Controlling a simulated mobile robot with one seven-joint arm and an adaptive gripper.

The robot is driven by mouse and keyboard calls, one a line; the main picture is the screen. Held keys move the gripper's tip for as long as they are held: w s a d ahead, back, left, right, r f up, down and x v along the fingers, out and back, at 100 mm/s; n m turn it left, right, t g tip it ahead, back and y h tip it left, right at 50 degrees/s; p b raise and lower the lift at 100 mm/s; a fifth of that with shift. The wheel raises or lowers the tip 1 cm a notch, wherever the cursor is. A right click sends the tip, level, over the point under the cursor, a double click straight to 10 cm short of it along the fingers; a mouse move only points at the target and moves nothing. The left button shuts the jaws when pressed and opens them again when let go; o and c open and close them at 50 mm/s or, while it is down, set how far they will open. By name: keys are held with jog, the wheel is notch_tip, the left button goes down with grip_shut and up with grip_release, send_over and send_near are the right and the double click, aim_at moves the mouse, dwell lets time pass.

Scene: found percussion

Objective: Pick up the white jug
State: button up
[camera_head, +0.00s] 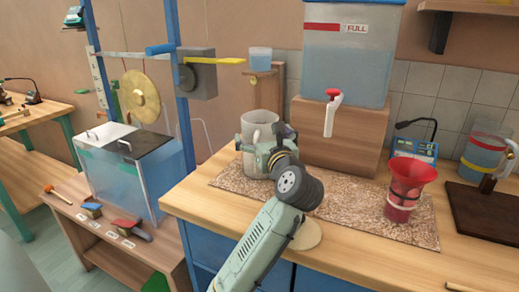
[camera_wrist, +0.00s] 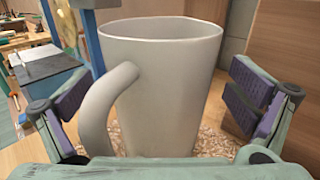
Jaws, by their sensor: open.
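The white jug (camera_head: 260,122) stands upright on a speckled mat at the left part of the counter, partly hidden behind my gripper in the head view. In the wrist view the white jug (camera_wrist: 168,85) fills the middle, with its open rim at the top and its handle on the left side. My gripper (camera_head: 264,150) is right at the jug. Its fingers are spread wide, one on each side of the jug in the wrist view (camera_wrist: 160,110). A gap shows between the right finger pads and the jug wall. The left pads are apart from the handle.
A wooden block (camera_head: 340,137) carrying a large water tank (camera_head: 350,50) with a tap (camera_head: 332,115) stands right of the jug. A red funnel (camera_head: 412,175) in a container is farther right. A blue post (camera_head: 180,80) rises at the left. The mat (camera_head: 350,205) has free room in front.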

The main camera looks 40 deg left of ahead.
jog(key=shift+c, duration=0.4)
jog(key=c, duration=1.5)
